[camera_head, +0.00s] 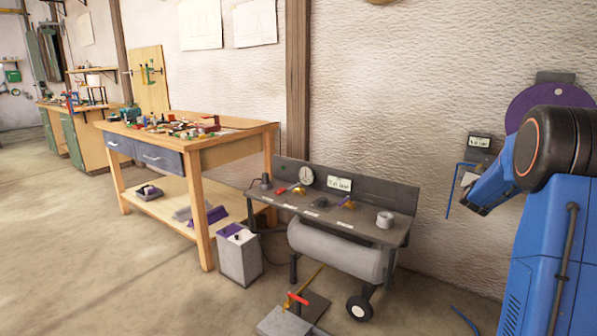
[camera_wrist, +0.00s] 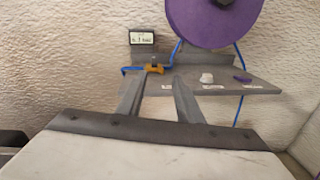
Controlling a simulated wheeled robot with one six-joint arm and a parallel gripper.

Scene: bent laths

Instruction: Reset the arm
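My gripper (camera_wrist: 159,82) shows in the wrist view as two grey fingers with a clear gap between them. It is open, and I see nothing held in it. Beyond the fingertips is a grey wall shelf (camera_wrist: 225,83) with an orange fitting (camera_wrist: 154,69) on its left part. In the head view my blue arm stands at the right, its forearm reaching left near the wall. The fingers cannot be made out there.
A purple disc (camera_wrist: 214,18) hangs above the shelf; it also shows in the head view (camera_head: 545,103). A small sign (camera_wrist: 143,38) is on the wall. A grey wheeled compressor bench (camera_head: 340,215) and a wooden workbench (camera_head: 200,150) stand left of my arm. Open floor lies at left.

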